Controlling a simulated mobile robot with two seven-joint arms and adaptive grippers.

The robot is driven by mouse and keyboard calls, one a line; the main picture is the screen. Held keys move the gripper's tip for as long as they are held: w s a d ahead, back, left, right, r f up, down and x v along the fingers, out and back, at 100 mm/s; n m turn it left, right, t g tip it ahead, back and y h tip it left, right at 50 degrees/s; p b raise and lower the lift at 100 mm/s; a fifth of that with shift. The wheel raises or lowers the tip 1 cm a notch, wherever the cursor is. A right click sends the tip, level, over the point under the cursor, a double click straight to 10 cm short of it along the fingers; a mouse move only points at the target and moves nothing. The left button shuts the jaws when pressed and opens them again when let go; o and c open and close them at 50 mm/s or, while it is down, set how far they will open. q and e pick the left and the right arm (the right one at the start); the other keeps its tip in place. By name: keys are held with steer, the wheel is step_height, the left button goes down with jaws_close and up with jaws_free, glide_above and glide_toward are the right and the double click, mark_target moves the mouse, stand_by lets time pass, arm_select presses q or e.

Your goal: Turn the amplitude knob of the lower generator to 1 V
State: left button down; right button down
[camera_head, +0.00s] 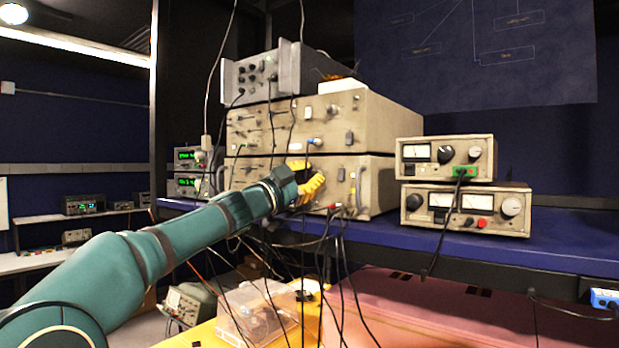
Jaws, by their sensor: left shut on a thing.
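The lower generator (377,184) is the wide beige unit at the bottom of the stack on the blue bench, with small controls and cables on its front. My left gripper (309,183) has yellow fingers and is at the front panel of this unit, right of its middle. The fingers are shut on the amplitude knob, which they and the wrist hide. The knob's pointer and scale cannot be read. My right gripper is not in view.
Another beige generator (378,121) sits directly on top, with a grey unit (262,72) above it. Two smaller meter units (447,159) stand to the right. Dark cables hang from the lower panel near my wrist. A clear plastic box (257,312) is below.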

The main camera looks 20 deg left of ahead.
arm_select(q)
steer(key=shift+s+r, duration=0.1)
steer(key=shift+r, duration=0.1)
steer(key=c, duration=0.9)
jaws_free()
steer(key=shift+f, duration=0.1)
steer(key=shift+o, duration=0.2)
steer(key=v, duration=1.2)
steer(key=shift+f, duration=0.1)
